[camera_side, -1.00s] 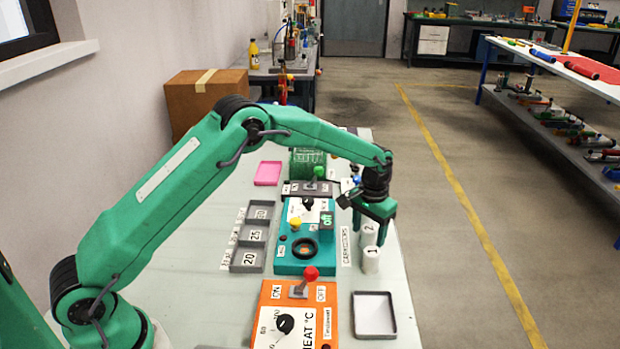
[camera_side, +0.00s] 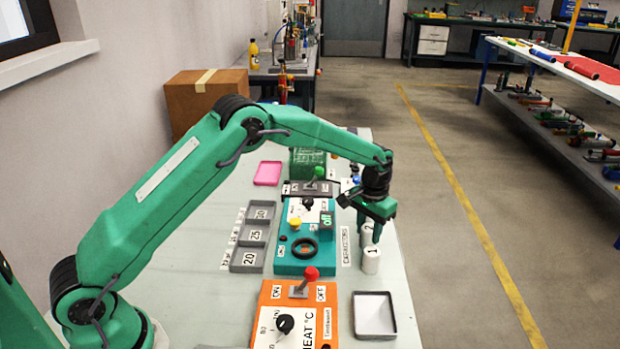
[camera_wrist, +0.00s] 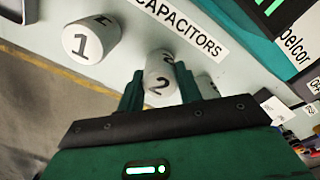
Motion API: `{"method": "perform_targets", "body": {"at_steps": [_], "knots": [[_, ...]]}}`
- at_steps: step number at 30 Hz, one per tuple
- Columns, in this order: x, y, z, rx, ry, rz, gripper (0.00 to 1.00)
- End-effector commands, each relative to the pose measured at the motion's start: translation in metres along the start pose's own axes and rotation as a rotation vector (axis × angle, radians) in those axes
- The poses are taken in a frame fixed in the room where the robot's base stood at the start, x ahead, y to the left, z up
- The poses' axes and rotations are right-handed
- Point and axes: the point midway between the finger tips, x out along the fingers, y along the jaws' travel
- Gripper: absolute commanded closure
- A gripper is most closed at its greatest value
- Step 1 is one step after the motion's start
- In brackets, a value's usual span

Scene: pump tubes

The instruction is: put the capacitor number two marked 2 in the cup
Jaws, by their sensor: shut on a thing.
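The white capacitor marked 2 (camera_wrist: 160,82) stands upright between the fingers of my gripper (camera_wrist: 160,92) in the wrist view. In the side view the capacitor marked 2 (camera_side: 366,230) is partly hidden by a finger of my gripper (camera_side: 371,226). The gripper is shut on it, and the capacitor still appears to be at table level. The white capacitor marked 1 (camera_side: 371,260) stands just in front of it, apart from the gripper, and shows at the upper left of the wrist view (camera_wrist: 90,40). A round dark-rimmed opening (camera_side: 305,240) is on the teal unit; I cannot tell whether it is the cup.
The teal unit (camera_side: 285,266) lies left of the capacitors. An orange heat panel (camera_side: 272,300) with a red-knobbed lever and an empty tray (camera_side: 391,312) are nearer. Small numbered bins (camera_side: 247,260) are further left. The table's right edge is close to the capacitors.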

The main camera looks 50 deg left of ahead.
Motion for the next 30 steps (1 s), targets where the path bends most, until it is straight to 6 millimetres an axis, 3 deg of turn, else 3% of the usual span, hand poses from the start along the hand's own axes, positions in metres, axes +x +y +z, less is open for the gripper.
{"method": "perform_targets", "body": {"at_steps": [11,30], "knots": [[-0.038,0.0,-0.001,0.0,0.004,0.001,0.89],[-0.099,0.08,0.062,0.003,0.002,0.001,0.89]]}}
